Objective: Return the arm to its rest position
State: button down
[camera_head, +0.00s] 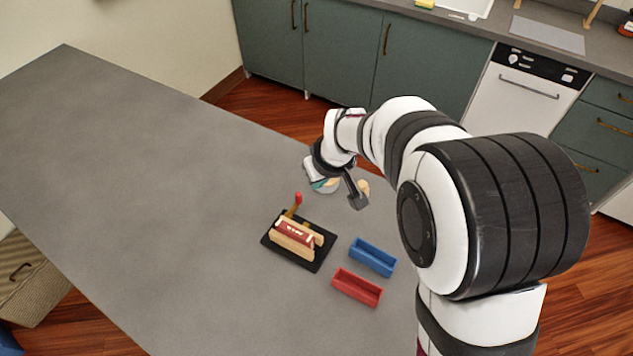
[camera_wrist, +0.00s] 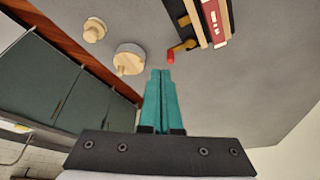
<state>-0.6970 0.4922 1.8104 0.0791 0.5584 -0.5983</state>
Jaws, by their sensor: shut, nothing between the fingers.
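My gripper (camera_head: 324,184) is above the far side of the grey table, with my arm reaching in from the right. In the wrist view its two teal fingers (camera_wrist: 160,74) are closed together, with nothing between them. Next to it in the wrist view are a round, pale, wood-topped piece (camera_wrist: 130,62) and a smaller wooden knob (camera_wrist: 94,30). My arm partly hides both in the head view.
The table's left (camera_head: 130,170) is clear.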

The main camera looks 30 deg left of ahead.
jog(key=s+d+r+m+h, duration=0.1)
jog(key=s+d+r+m, duration=0.25)
jog(key=d, duration=0.45)
jog(key=s+d+r+m+g, duration=0.15)
jog(key=s+d+m, duration=0.25)
jog(key=d, duration=0.4)
jog(key=s+d+r+m+h, duration=0.1)
jog(key=s+d+r+m, duration=0.25)
jog(key=d, duration=0.35)
jog(key=s+d+m+g, duration=0.1)
jog(key=s+d+m, duration=0.4)
jog(key=s, duration=0.6)
jog(key=shift+s+d+f+m, duration=0.15)
jog(key=shift+d+m, duration=0.25)
jog(key=shift+d, duration=0.1)
